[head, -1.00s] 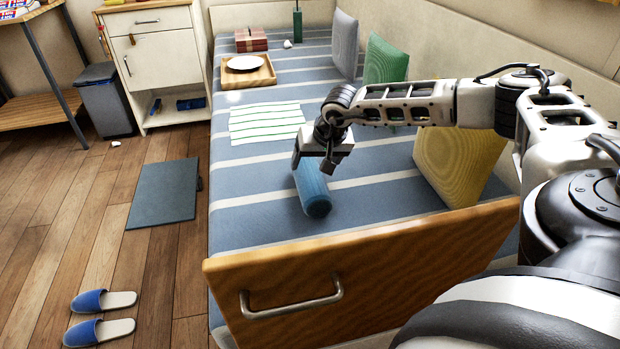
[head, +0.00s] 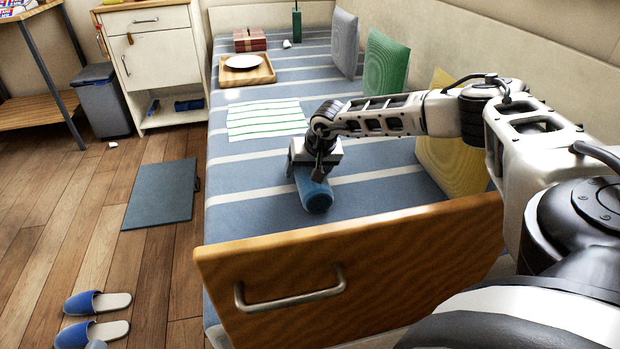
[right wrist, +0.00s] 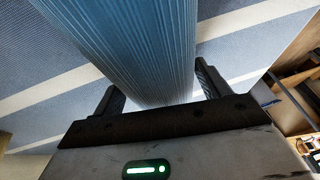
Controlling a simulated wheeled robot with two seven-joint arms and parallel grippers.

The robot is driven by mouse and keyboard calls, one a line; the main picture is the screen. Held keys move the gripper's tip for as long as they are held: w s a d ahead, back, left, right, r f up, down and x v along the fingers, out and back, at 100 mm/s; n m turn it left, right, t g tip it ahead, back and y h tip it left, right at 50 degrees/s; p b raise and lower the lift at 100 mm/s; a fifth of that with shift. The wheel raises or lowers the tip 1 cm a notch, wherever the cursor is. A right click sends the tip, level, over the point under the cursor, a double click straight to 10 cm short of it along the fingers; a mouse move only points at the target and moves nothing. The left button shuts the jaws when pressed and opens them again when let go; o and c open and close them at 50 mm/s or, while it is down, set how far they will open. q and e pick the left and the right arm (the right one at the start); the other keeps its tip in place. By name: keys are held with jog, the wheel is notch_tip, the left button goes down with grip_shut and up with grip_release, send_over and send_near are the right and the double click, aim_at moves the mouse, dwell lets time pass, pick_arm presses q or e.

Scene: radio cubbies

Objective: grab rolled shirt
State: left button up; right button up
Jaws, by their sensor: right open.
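The rolled shirt (head: 315,195) is a blue ribbed cylinder lying on the striped mattress in the head view, its near round end showing. My right gripper (head: 306,176) is over its far part, fingers pointing down. In the right wrist view the blue roll (right wrist: 145,45) runs between the two dark fingers of the open right gripper (right wrist: 158,90). Small gaps show beside the roll, so the fingers seem to straddle it without gripping. My left gripper is not in view.
The striped mattress (head: 240,215) has a wooden end board with a metal handle (head: 290,298) close in front. Yellow (head: 450,160) and green (head: 386,65) cushions lean on the right wall. A striped cloth (head: 265,118) and a wooden tray with a plate (head: 245,62) lie farther back.

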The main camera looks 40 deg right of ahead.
jog(key=c, duration=0.8)
